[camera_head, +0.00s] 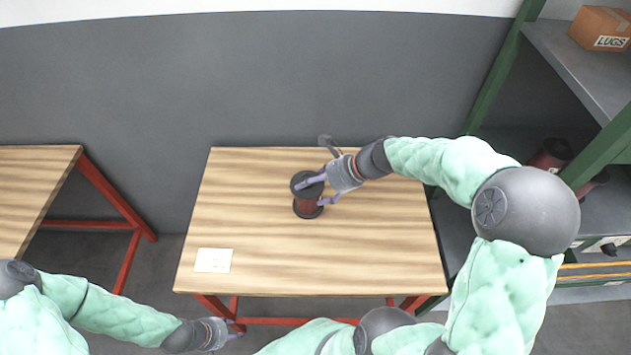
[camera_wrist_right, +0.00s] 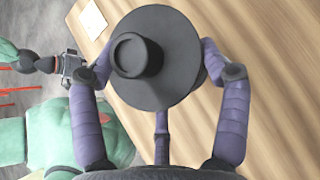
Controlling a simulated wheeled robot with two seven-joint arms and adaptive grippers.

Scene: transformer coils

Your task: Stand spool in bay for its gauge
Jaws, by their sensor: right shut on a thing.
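The spool (camera_head: 305,209) has black round end flanges and a dark red winding. My right gripper (camera_head: 312,193) is shut on the spool, reaching in from the right. My left gripper (camera_head: 222,333) hangs in front of the table's lower left corner, away from the spool. Its fingers are too small to judge.
A white printed card (camera_head: 213,260) lies at the table's front left. A grey shelf with green posts (camera_head: 498,75) stands at the right, holding a cardboard box marked LUGS (camera_head: 600,27) and dark red spools (camera_head: 551,154) lower down. Another wooden table (camera_head: 30,190) is at the left.

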